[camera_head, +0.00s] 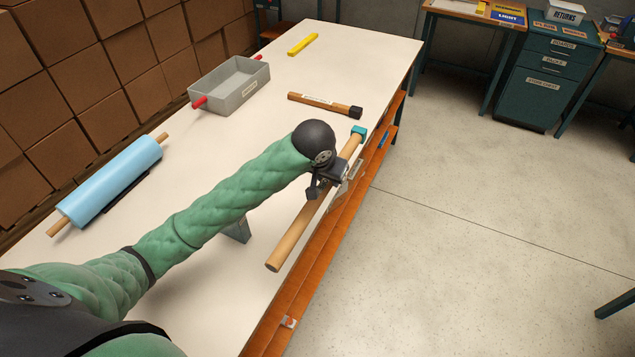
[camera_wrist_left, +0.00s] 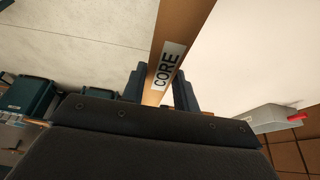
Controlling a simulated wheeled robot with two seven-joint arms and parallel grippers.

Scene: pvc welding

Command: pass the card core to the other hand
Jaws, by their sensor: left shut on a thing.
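In the left wrist view, the core (camera_wrist_left: 184,25), with a white "CORE" label, runs between the two dark fingers of my left gripper (camera_wrist_left: 160,90). It appears lifted off the tabletop, though the exact height is hard to judge. My right gripper is in neither view.
The white table (camera_head: 349,60) holds a blue roll (camera_head: 110,182) on a wooden rod, a grey tray (camera_head: 230,95), a yellow bar (camera_head: 302,44) and a wooden stick with a black end (camera_head: 318,102). Brown boxes (camera_head: 90,90) line the left. The floor right of the table is clear.

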